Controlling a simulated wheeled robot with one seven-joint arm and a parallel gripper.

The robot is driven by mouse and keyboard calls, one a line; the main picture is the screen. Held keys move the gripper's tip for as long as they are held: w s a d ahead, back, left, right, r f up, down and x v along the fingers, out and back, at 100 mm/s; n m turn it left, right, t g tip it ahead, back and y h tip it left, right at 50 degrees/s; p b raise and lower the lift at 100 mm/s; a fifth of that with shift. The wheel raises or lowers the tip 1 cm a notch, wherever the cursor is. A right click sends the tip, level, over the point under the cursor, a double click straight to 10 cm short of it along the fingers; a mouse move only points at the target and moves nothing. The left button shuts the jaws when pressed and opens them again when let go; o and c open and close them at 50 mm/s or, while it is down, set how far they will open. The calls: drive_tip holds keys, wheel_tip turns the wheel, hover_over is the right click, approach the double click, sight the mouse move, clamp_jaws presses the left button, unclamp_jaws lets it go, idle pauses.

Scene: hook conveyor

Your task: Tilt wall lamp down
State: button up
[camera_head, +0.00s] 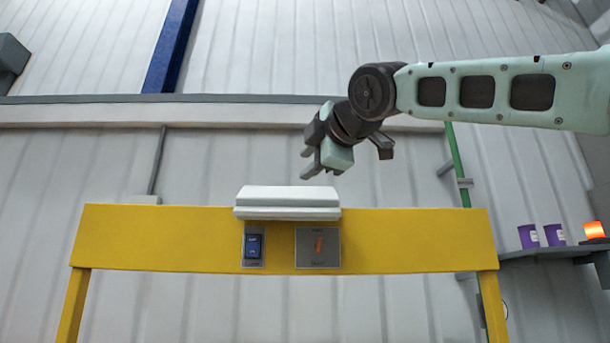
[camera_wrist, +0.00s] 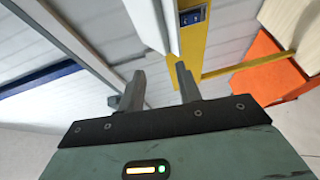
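The wall lamp (camera_head: 288,197) is a long white bar mounted at the top edge of a yellow beam (camera_head: 150,240). In the wrist view the lamp (camera_wrist: 153,22) shows ahead of my fingertips, running off the top edge. My gripper (camera_head: 307,162) is above the lamp in the head view, apart from it, with its fingers pointing to the lower left. In the wrist view my gripper (camera_wrist: 160,72) is open, with an empty gap between the two fingers. Contact with the lamp does not show.
Below the lamp are a blue switch (camera_head: 253,246) and a grey plate with an orange lever (camera_head: 318,246). At right, a shelf (camera_head: 545,252) holds purple cups (camera_head: 540,236) and a glowing orange light (camera_head: 594,230). The wrist view shows an orange block (camera_wrist: 270,68).

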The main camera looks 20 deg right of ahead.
wheel_tip(320, 180, up, 4)
drive_tip(key=s+d+t, duration=0.1)
drive_tip(key=d, duration=0.2)
drive_tip(key=w+a+p, duration=0.1)
drive_tip(key=w+p, duration=0.9)
drive_tip(key=w, duration=0.7)
drive_tip(key=shift+w+a+h, duration=0.15)
drive_tip(key=shift+a+h, duration=0.1)
drive_tip(key=shift+h, duration=0.15)
clamp_jaws()
unclamp_jaws()
